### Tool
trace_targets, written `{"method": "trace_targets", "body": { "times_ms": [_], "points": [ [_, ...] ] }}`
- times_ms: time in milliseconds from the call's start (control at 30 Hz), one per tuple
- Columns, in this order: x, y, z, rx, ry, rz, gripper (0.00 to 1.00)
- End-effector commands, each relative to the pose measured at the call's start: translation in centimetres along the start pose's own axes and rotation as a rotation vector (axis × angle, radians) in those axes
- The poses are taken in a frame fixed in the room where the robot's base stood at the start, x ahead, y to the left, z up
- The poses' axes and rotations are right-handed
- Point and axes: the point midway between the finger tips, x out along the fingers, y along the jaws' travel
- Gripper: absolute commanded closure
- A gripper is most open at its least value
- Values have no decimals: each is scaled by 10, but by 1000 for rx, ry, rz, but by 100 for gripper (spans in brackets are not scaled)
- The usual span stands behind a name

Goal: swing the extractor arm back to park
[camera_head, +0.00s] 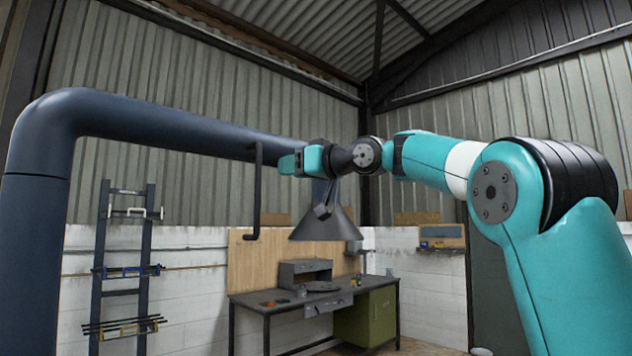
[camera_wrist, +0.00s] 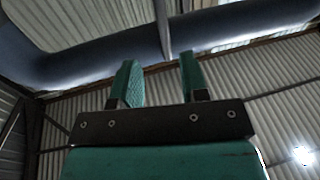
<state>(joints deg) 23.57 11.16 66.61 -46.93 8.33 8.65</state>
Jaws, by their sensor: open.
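The extractor arm (camera_head: 185,130) is a thick blue-grey tube that bends at an upright post on the left and runs across to the right. A dark conical hood (camera_head: 327,226) hangs near its far end. A thin dark handle bar (camera_head: 256,195) hangs from the tube, with a hooked lower end. My gripper (camera_head: 284,163) points left toward the bar's upper part, with a small gap showing between them. In the wrist view, my open, empty gripper (camera_wrist: 158,72) has the handle bar (camera_wrist: 162,28) in line with the space between its fingers, and the tube (camera_wrist: 90,62) passes behind.
A workbench (camera_head: 315,300) with a green cabinet (camera_head: 368,318) stands below the hood. A dark rack (camera_head: 122,265) with clamps is against the wall at left. Corrugated walls and roof beams enclose the space. The air around my gripper looks clear apart from tube, bar and hood.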

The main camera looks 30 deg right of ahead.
Motion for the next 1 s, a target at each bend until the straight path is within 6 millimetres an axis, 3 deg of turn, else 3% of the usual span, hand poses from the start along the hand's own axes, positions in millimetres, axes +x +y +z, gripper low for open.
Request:
{"method": "trace_targets", "body": {
  "times_ms": [100,333,1000],
  "points": [
    [-28,1,3,-2,2,4,59],
    [-57,0,0,0,1,2,59],
    [-61,-1,1,4,-5,-2,59]
  ]
}}
